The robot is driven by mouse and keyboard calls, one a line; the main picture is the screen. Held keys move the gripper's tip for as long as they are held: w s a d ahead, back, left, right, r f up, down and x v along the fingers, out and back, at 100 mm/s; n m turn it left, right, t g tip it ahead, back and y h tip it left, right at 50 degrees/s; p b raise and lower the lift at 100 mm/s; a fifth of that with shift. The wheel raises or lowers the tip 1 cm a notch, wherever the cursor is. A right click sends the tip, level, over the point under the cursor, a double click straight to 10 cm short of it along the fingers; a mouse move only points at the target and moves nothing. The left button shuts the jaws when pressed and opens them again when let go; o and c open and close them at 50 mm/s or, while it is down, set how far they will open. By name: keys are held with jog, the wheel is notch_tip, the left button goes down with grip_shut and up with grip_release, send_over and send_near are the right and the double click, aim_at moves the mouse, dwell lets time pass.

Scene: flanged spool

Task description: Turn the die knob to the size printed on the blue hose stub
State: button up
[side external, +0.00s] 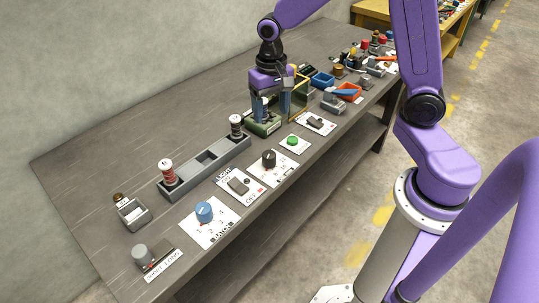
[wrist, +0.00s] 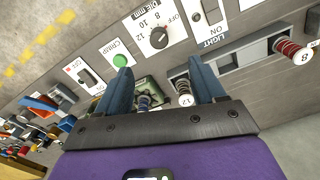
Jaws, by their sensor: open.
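The black die knob (wrist: 158,38) sits on a white plate marked OFF, 8, 10 and 12 in the wrist view; its pointer appears to be towards OFF. It also shows in the side view (side external: 268,158). My gripper (wrist: 159,68) is open and empty, pointing down with its dark blue fingers apart; in the side view (side external: 270,119) it is over the green-based device (side external: 263,127), behind the knob. A spool marked 12 (wrist: 185,100) and a red-striped spool marked 8 (wrist: 304,55) stand in a grey rack.
A green CRIMP button (wrist: 122,60) and a LIGHT switch (side external: 238,186) flank the knob. A blue BATCH dial (side external: 204,212) stands nearer the front. A clear framed panel (side external: 300,93) stands beside my gripper. Bins and tools crowd the far end. The bench's wall side is clear.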

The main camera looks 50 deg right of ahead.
jog(key=w+m, duration=0.1)
send_near(270, 155)
notch_tip(270, 155, down, 10)
jog(key=shift+w+f, duration=0.1)
jog(key=shift+f, duration=0.05)
dwell(0.6)
jog(key=c, duration=1)
